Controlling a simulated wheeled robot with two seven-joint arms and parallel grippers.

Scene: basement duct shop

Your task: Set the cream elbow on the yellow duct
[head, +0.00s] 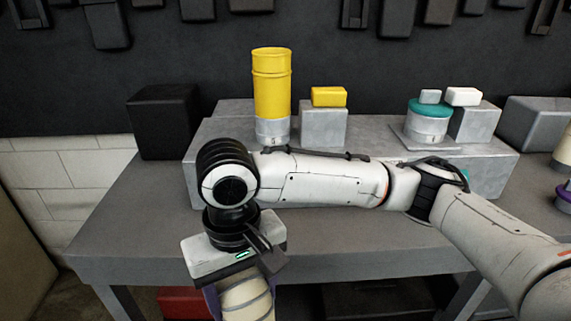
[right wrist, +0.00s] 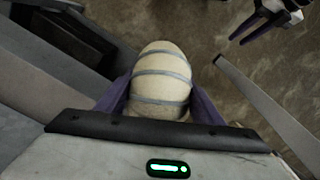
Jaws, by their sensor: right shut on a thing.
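The yellow duct (head: 271,88) stands upright on a short grey collar on the raised grey block, at the back of the bench. The cream elbow (head: 246,299) has grey bands and hangs below my right gripper (head: 235,288), at the front edge of the bench, low and in front of the duct. In the right wrist view the cream elbow (right wrist: 162,75) sits between the purple fingers, which are shut on it. Its lower end is cut off in the head view. My left gripper (right wrist: 255,22) shows partly at the top right of the wrist view, purple fingers apart and empty.
A yellow block (head: 329,97) lies on a grey box right of the duct. A teal-topped collar (head: 428,122) and white blocks (head: 464,96) stand farther right. A black box (head: 163,122) is at the left. My right arm crosses in front of the raised block.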

